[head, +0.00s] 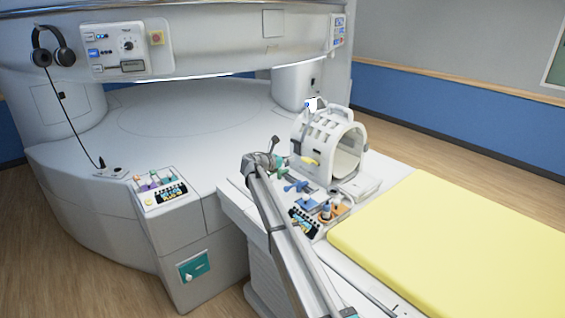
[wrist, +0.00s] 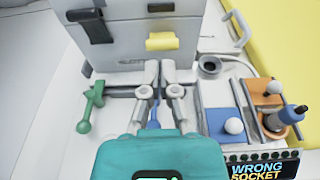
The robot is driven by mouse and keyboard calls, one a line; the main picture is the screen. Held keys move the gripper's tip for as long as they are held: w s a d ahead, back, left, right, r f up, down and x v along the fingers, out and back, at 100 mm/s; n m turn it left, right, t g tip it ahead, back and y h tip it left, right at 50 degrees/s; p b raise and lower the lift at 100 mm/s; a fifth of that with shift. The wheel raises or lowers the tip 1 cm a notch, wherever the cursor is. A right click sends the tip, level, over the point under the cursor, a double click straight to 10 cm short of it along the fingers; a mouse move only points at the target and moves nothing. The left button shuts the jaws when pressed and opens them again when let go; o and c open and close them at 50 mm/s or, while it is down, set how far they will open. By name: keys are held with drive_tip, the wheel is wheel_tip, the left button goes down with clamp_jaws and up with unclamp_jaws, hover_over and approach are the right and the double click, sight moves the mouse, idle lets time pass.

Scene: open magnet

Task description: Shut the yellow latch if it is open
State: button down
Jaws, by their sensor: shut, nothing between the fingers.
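The yellow latch (wrist: 162,41) is a short tab on the face of the white coil housing (wrist: 130,48). In the head view the yellow latch (head: 311,161) juts from the side of the ring-shaped coil (head: 327,127). My gripper (wrist: 157,64) is shut and empty, just below the latch in the wrist view; I cannot judge the depth between them. In the head view my arm hides most of the gripper.
A black latch (wrist: 90,25) is left of the yellow one. A green lever (wrist: 90,105) stands left of my gripper, and a blue lever (wrist: 153,115) shows behind it. A blue plate (wrist: 226,124) and orange tray (wrist: 272,122) lie right. A yellow mattress (head: 455,245) is beyond.

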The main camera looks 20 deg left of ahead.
drive_tip(key=b+x, duration=0.1)
drive_tip(key=x, duration=0.7)
drive_tip(key=shift+w+d, duration=0.15)
idle(1.3)
drive_tip(key=s+a+f+b, duration=0.3)
drive_tip(key=s+a, duration=0.4)
drive_tip(key=s, duration=0.4)
drive_tip(key=shift+s+a, duration=0.25)
idle(0.3)
